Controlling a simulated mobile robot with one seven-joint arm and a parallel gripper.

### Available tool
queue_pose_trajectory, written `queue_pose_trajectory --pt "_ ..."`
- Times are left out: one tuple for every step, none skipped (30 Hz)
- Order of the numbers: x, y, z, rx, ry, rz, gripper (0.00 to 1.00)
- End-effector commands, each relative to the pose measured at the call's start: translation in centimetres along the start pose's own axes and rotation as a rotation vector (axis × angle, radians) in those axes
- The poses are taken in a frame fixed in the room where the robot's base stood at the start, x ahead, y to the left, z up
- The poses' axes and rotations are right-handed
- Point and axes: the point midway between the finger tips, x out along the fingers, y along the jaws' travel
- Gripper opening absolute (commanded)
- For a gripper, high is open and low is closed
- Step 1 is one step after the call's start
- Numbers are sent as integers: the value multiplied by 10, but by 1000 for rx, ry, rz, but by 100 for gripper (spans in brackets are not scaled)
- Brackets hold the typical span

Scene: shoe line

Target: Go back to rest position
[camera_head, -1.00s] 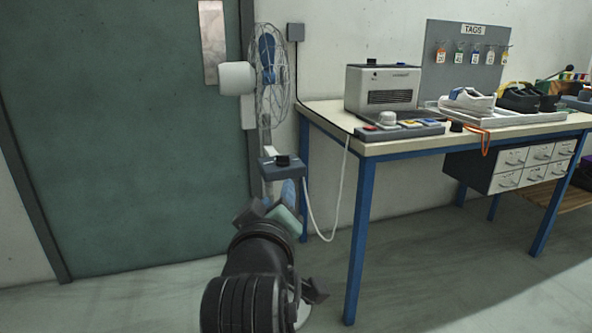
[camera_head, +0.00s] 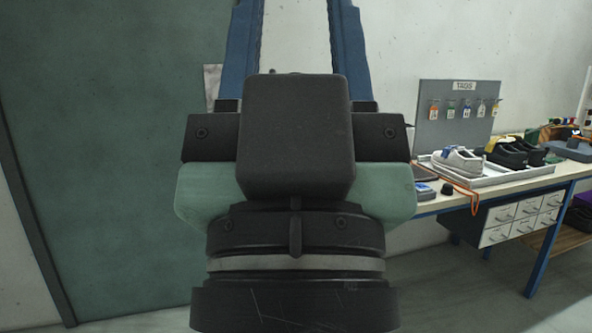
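My gripper (camera_head: 296,30) fills the middle of the head view, raised close to the camera and pointing up. Its two blue fingers stand wide apart with only pale wall showing between them. The fingertips are cut off by the top edge of the picture. The dark wrist and green-sided gripper body hide what lies behind them.
At right stands a workbench (camera_head: 450,204) with blue legs. A tag board (camera_head: 440,125) stands behind. A green door (camera_head: 100,150) is at left.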

Motion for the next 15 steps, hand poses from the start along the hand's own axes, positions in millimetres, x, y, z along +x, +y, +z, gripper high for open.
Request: queue_pose_trajectory --pt "23 0 -22 0 -1 0 46" --pt "30 0 -28 0 -1 0 46" --pt "39 0 -36 0 -1 0 46" --pt "45 0 -42 0 -1 0 46" --pt "52 0 -49 0 -1 0 46" --pt "61 0 -57 0 -1 0 46" --pt "67 0 -63 0 -1 -1 46" --pt "74 0 -69 0 -1 -1 46" --pt "83 0 -78 0 -1 -1 46" --pt "89 0 -84 0 -1 -1 46" --pt "96 0 -90 0 -1 -1 46" --pt "104 0 -98 0 -1 -1 46" --pt "110 0 -103 0 -2 -1 46" --pt "115 0 -108 0 -2 -1 46" --pt "122 0 -114 0 -2 -1 46"
